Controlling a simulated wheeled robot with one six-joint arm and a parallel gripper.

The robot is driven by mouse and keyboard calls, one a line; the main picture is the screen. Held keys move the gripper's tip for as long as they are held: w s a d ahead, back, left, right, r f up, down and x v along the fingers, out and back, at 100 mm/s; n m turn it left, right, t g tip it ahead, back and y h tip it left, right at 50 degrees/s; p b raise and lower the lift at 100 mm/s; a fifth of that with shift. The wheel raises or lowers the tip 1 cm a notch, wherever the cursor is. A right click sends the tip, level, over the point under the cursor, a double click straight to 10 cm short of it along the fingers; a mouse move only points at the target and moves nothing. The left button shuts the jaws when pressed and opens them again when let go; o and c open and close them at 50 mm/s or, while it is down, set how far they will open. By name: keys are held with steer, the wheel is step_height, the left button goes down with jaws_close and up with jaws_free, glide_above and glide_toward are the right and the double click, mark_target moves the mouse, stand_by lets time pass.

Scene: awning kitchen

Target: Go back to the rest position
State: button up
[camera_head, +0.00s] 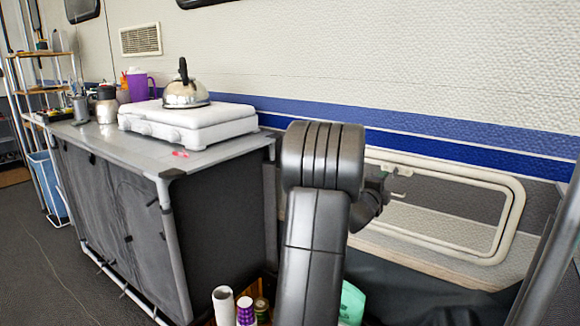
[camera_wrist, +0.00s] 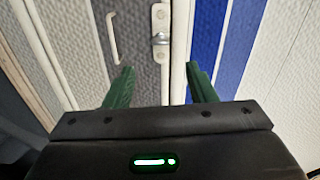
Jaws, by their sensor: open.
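My gripper (camera_wrist: 160,84) shows in the wrist view with its two green fingers spread apart and nothing between them. It faces the caravan wall, with the hatch latch (camera_wrist: 161,38) and the blue stripe (camera_wrist: 205,35) beyond the fingers. In the head view my arm rises in the middle of the picture and bends toward the wall hatch (camera_head: 490,250). The arm hides most of my gripper there.
Rolls and cans (camera_head: 245,310) stand low beside my arm. A metal pole (camera_head: 555,250) stands at the right.

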steer(key=x, duration=1.1)
steer(key=shift+w, duration=0.15)
steer(key=v, duration=1.4)
steer(key=w+d+n+p, duration=0.8)
steer(key=w+n+p, duration=0.3)
steer(key=n, duration=0.4)
steer(key=shift+d+n+p, duration=0.3)
steer(key=shift+n, duration=0.1)
stand_by(0.5)
